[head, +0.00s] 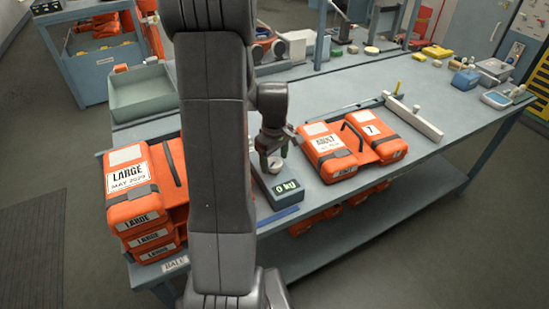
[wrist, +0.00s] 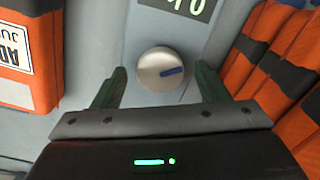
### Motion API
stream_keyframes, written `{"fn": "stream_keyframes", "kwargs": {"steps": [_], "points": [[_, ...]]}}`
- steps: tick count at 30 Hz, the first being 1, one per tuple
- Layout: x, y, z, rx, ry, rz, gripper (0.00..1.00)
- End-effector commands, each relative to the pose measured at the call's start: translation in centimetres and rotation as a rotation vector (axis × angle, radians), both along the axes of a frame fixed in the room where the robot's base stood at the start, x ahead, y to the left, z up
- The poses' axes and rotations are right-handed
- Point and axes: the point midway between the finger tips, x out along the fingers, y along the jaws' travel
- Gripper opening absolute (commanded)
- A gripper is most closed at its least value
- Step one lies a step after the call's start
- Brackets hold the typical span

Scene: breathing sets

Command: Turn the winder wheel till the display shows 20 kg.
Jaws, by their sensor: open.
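The winder wheel (wrist: 153,72) is a round silver knob with a blue mark pointing right in the wrist view. It sits on a grey-blue box (head: 262,186), and its pale top shows in the head view (head: 275,168). The display (head: 287,188) on the box's front seems to read 0 kg; it is cut off at the top of the wrist view (wrist: 186,6). My gripper (wrist: 162,78) is open, with one dark green finger on each side of the wheel. I see gaps between the fingers and the wheel.
Orange packs marked LARGE (head: 130,190) are stacked left of the box. An empty grey-green tray (head: 142,97) stands at the back left.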

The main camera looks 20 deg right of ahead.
Motion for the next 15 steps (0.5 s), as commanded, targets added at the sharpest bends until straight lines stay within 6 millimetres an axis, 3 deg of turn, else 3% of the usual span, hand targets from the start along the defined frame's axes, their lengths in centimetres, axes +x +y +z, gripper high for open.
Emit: {"fn": "stream_keyframes", "kwargs": {"steps": [11, 15], "points": [[-0.01, 0.0, -0.51, 0.0, 0.0, 0.0, 0.66], [-0.01, 0.0, -0.5, 0.0, 0.0, 0.0, 0.38]]}}
